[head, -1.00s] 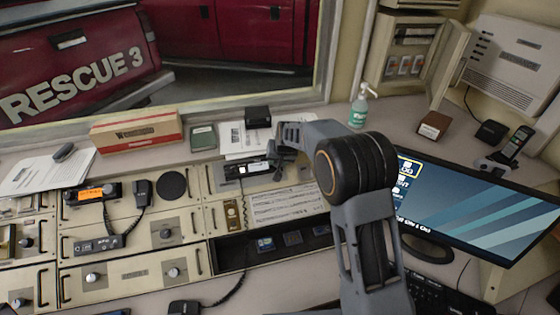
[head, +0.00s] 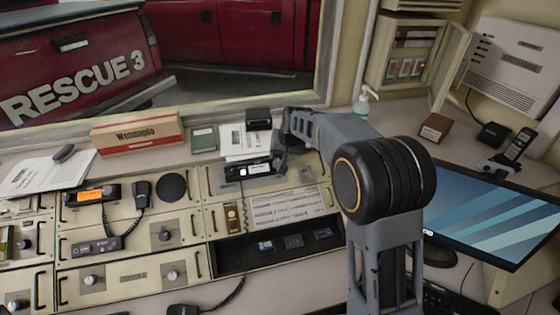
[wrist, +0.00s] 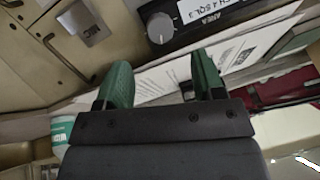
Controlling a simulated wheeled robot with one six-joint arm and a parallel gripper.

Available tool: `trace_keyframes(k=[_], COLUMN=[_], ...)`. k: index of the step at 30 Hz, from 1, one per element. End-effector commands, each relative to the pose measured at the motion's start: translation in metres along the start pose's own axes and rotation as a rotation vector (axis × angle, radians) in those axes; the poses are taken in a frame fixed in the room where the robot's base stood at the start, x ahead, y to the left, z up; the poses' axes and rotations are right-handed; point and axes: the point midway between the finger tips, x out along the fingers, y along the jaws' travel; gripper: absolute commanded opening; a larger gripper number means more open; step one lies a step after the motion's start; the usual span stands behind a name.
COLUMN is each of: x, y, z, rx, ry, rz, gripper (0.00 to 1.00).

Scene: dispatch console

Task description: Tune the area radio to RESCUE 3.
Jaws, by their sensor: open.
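The area radio (head: 248,171) is a black unit with a lit white display, set in the console's top row in the head view. In the wrist view its front shows an "AREA" label, a grey round knob (wrist: 160,27) and part of a display (wrist: 205,9) with "4 SQL 3" legible. My gripper (wrist: 163,78) has green fingertips, spread apart and empty.
A second radio with an orange display (head: 92,196) and a corded microphone (head: 142,190) sit to the left. Papers (head: 240,141) and a black box (head: 258,118) lie behind the area radio. A monitor (head: 490,220) stands at right. An open tray (head: 280,250) is below.

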Motion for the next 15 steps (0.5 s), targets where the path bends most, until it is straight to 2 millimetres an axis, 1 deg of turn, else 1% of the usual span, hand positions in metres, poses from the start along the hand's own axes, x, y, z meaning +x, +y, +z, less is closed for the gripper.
trace_keyframes(k=[1, 6, 9, 15], x=[-0.010, -0.040, -0.052, -0.066], y=[0.000, 0.000, 0.000, 0.000], z=[0.000, 0.000, -0.001, -0.001], rx=[0.000, 0.000, 0.000, 0.000], ry=[0.005, 0.003, 0.003, 0.001], rz=[-0.001, -0.001, -0.001, 0.000], gripper=[0.63, 0.63, 0.63, 0.63])
